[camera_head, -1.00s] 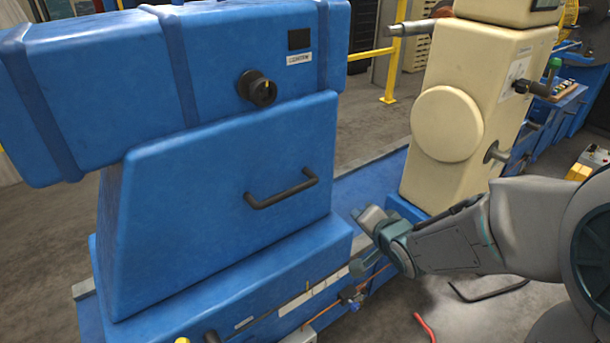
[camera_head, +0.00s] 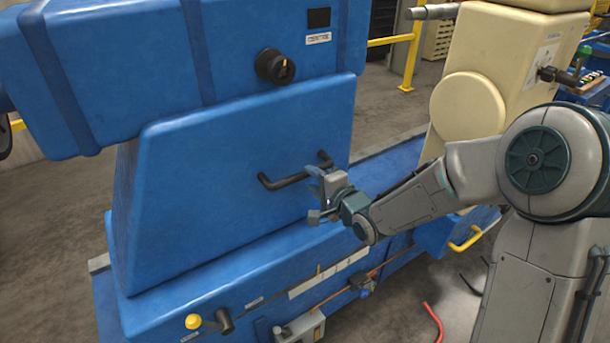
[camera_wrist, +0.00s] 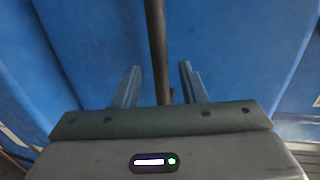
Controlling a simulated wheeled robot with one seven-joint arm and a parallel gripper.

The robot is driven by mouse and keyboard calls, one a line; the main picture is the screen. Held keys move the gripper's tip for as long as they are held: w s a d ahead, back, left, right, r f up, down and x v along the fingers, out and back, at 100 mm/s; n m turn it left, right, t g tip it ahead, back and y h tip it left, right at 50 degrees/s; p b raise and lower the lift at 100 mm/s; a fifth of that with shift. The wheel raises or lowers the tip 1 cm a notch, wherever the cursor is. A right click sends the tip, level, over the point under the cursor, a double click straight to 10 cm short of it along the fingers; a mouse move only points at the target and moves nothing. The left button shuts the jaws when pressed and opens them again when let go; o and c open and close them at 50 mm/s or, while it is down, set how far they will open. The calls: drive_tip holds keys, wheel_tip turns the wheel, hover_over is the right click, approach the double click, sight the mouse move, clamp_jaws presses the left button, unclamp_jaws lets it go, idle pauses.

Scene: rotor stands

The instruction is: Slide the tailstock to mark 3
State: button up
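The large blue stand (camera_head: 220,190) with a black handle (camera_head: 285,182) on its face fills the left of the head view; I take it to be the tailstock. It sits on a blue bed (camera_head: 385,175). My gripper (camera_head: 318,200) is at the right part of the handle. In the wrist view, the two fingers of my gripper (camera_wrist: 160,85) are apart. The dark handle bar (camera_wrist: 156,45) runs between them, and I see no contact. A white scale strip (camera_head: 328,272) lies along the base; its marks are too small to read.
A cream stand (camera_head: 468,105) is on the right, behind my arm. A yellow-knobbed lever (camera_head: 195,321) and a grey box (camera_head: 303,328) are on the bed's front. A red bent bar (camera_head: 434,320) lies on the floor. A yellow rail (camera_head: 410,55) stands behind.

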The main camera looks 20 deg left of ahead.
sight(307, 175)
drive_tip(key=shift+x, duration=2.35)
clamp_jaws()
drive_tip(key=shift+w+d, duration=0.1)
